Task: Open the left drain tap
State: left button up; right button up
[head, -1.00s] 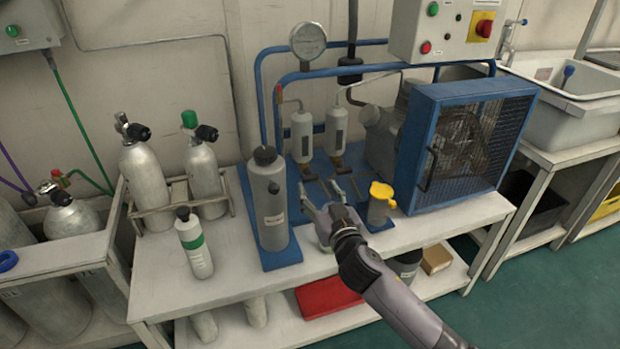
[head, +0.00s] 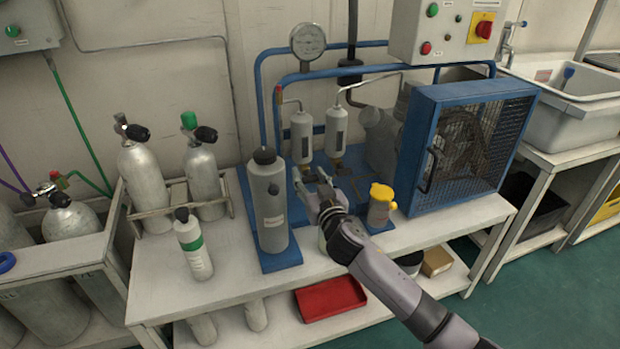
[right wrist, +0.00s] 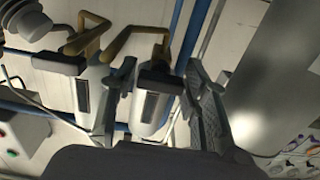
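Two grey cylinders, the left one (head: 302,138) and the right one (head: 336,130), stand on the blue compressor base. In the right wrist view the picture is roughly upside down. There the left drain tap (right wrist: 160,79) shows as a dark lever beside a bent brass pipe, at the end of the left cylinder (right wrist: 150,108). The right tap (right wrist: 58,63) lies farther left there. My right gripper (head: 311,179) is open in front of the left cylinder. Its fingers (right wrist: 160,70) stand either side of the left tap's lever; contact is unclear. My left gripper is out of view.
A large grey bottle (head: 268,205) stands close left of my right gripper. A yellow-topped canister (head: 381,205) stands to its right, before the blue caged fan (head: 460,145). A red tray (head: 330,299) lies on the shelf below.

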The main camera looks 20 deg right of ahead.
jog(key=c, duration=0.8)
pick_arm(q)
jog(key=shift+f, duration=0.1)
pick_arm(e)
jog(key=n+p, duration=0.2)
jog(key=n, duration=0.4)
jog(key=shift+a+r, duration=0.1)
jog(key=n+p, duration=0.2)
jog(key=n, duration=0.4)
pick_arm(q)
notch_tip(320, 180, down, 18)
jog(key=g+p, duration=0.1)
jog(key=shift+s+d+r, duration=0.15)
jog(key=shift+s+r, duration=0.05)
pick_arm(e)
jog(key=shift+f+n, duration=0.2)
jog(key=shift+n, duration=1.8)
jog(key=o, duration=1.2)
